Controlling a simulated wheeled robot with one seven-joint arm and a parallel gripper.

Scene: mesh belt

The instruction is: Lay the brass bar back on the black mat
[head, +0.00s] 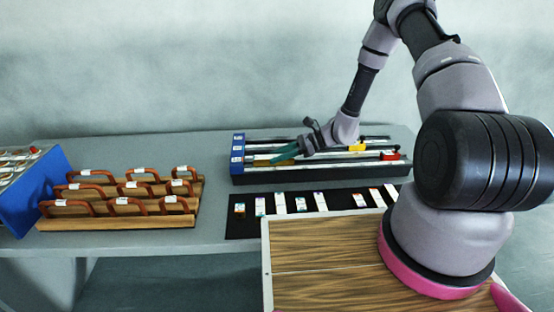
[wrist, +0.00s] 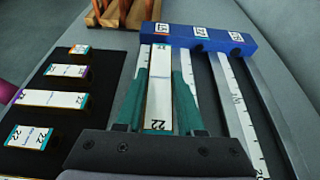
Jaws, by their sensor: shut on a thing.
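My gripper (head: 282,156) has teal fingers and is over the near-left part of the slotted rail fixture, close to its blue end block. In the wrist view my gripper (wrist: 160,88) is shut on a bar (wrist: 158,95) with a white top label reading 22. The bar lies lengthwise between the fingers, its far end near the blue block. It shows as a small brassy piece (head: 285,162) under the fingers in the head view. Whether it touches the fixture's bed is unclear. The black mat (head: 340,203) lies in front of the fixture and left of the fingers in the wrist view (wrist: 100,92).
Several short labelled bars stand on the mat, with a bare gap toward its right. The rail fixture (head: 237,170) carries yellow (head: 357,148) and red (head: 390,155) pieces. A wooden rack (head: 110,222) with brown handles and a blue bin (head: 35,200) are at left.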

